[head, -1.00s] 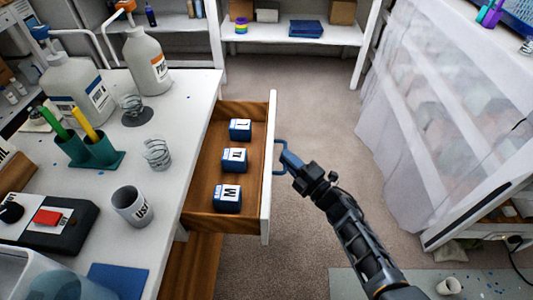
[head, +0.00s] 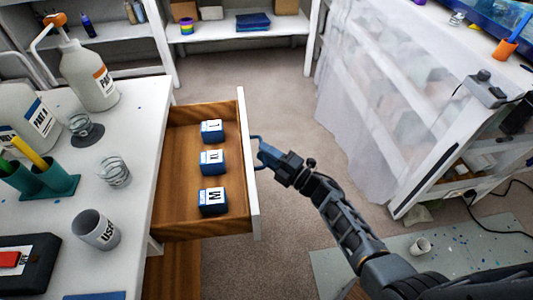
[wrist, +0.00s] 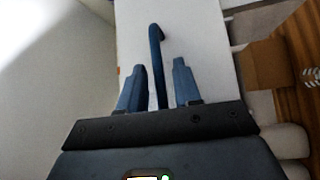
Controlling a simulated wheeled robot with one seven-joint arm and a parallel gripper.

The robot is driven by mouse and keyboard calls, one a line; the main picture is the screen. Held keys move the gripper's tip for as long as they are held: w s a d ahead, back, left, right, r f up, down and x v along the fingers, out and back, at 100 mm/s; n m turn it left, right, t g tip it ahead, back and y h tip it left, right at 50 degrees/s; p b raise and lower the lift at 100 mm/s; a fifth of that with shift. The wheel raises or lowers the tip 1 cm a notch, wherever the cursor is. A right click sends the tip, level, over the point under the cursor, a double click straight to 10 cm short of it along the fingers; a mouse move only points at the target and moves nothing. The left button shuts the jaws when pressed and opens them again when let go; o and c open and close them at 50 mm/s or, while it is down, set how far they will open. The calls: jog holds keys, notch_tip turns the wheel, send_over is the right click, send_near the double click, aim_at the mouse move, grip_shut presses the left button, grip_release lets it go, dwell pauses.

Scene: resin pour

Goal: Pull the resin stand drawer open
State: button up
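The drawer (head: 250,165) of the white resin stand (head: 140,135) is pulled well out, its wooden inside exposed. It holds blue-and-white boxes: one at the back (head: 212,131), one in the middle (head: 211,162) and one at the front (head: 213,200). A blue bar handle (head: 257,141) sits on the white drawer front. My gripper (head: 266,155) is at the handle. In the wrist view the handle (wrist: 156,60) runs between my two blue fingers (wrist: 160,85), with narrow gaps visible on both sides. Whether either finger touches it is unclear.
On the stand are a pump bottle (head: 90,78), a grey mug (head: 96,230), clear cups (head: 114,171) and a teal pen holder (head: 45,183). A curtained rack (head: 365,110) stands right. Carpet between is clear.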

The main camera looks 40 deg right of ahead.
jog(key=shift+o, duration=0.3)
jog(key=s+d+f, duration=0.1)
jog(key=s, duration=0.6)
jog(key=shift+s, duration=0.3)
jog(key=shift+s, duration=0.1)
